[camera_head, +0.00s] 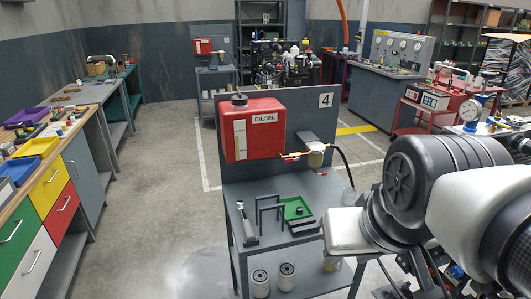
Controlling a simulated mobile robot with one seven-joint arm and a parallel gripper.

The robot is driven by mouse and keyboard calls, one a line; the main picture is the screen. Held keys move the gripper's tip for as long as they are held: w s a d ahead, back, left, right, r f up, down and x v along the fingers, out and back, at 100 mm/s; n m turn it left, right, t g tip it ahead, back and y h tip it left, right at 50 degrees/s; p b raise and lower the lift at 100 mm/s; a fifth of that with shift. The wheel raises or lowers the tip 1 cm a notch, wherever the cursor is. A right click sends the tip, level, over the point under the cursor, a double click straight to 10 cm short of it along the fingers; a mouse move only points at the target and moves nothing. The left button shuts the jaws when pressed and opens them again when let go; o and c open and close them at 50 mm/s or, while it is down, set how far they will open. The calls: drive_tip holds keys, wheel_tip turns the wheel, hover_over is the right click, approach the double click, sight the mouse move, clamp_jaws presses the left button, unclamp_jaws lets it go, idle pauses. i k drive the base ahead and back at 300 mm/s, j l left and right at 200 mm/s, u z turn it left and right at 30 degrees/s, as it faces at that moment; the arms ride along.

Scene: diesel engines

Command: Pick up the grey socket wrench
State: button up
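What looks like the grey socket wrench (246,224) lies near the left edge of the grey cart's top shelf (268,245), below the red DIESEL tank (252,130). It runs roughly front to back, with its narrow end toward the tank. Nothing covers it. My arm fills the right foreground and hides the right part of the cart. Its pale, blocky part is close to the shelf's right side, apart from the wrench. I cannot make out any gripper fingers, so whether they are open or shut does not show.
Dark brackets (270,207) and a green tray (298,208) stand right of the wrench. Two filter canisters (287,276) are on the lower shelf. A workbench with coloured drawers (52,183) lines the left. Open floor (150,190) lies between bench and cart.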

sight(249, 231)
drive_tip(key=u, duration=0.5)
drive_tip(key=i, duration=1)
